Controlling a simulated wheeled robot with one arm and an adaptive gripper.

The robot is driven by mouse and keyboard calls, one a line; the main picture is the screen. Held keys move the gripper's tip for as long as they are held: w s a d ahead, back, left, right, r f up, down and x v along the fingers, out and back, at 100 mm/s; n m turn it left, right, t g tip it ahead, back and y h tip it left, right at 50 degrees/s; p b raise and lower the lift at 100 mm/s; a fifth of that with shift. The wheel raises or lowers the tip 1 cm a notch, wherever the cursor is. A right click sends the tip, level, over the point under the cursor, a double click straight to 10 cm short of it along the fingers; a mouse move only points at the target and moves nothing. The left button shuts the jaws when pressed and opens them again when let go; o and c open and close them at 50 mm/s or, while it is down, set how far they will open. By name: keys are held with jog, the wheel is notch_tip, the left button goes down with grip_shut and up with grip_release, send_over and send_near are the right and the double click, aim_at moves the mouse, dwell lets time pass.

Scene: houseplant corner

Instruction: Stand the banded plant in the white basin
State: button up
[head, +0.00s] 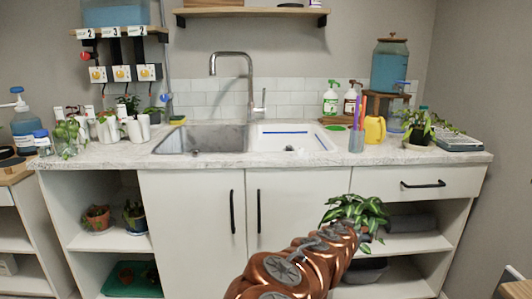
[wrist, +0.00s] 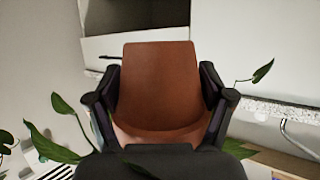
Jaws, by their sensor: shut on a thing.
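My gripper (wrist: 160,88) is shut on a brown-orange pot (wrist: 157,75), with one dark finger on each side of it. Green leaves (wrist: 50,143) stick out around the pot in the wrist view. In the head view the leafy plant (head: 355,208) shows beyond the end of my copper arm, in front of the right-hand cabinets and below the counter top. Its pot is hidden there, and I cannot make out a clear band. The white basin (head: 270,143) is the right half of the sink, with a blue strip at its back and a dark drain. No plant stands in it.
The steel basin (head: 205,137) and tap (head: 232,66) are left of the white basin. A cup of sticks (head: 357,140), a yellow watering can (head: 375,129) and another plant (head: 422,125) stand right of it. The counter's front edge (head: 300,163) lies between plant and basin.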

jog(key=a+r+n+t+y+p, duration=0.1)
jog(key=a+r+n+y, duration=0.25)
jog(key=a, duration=0.25)
notch_tip(320, 180, up, 27)
jog(key=w+p, duration=0.1)
jog(key=p, duration=2.5)
jog(key=shift+f+m+p, duration=0.2)
jog(key=shift+m+p, duration=0.15)
jog(key=shift+p, duration=0.05)
jog(key=w+f+n+y, duration=0.1)
jog(key=f, duration=0.3)
jog(key=f+n+y, duration=0.1)
jog(key=f, duration=0.3)
jog(key=w+f+n+t+y, duration=0.1)
jog(key=f, duration=0.3)
jog(key=shift+w+f, duration=0.3)
jog(key=shift+f+y, duration=0.25)
jog(key=shift+f, duration=0.15)
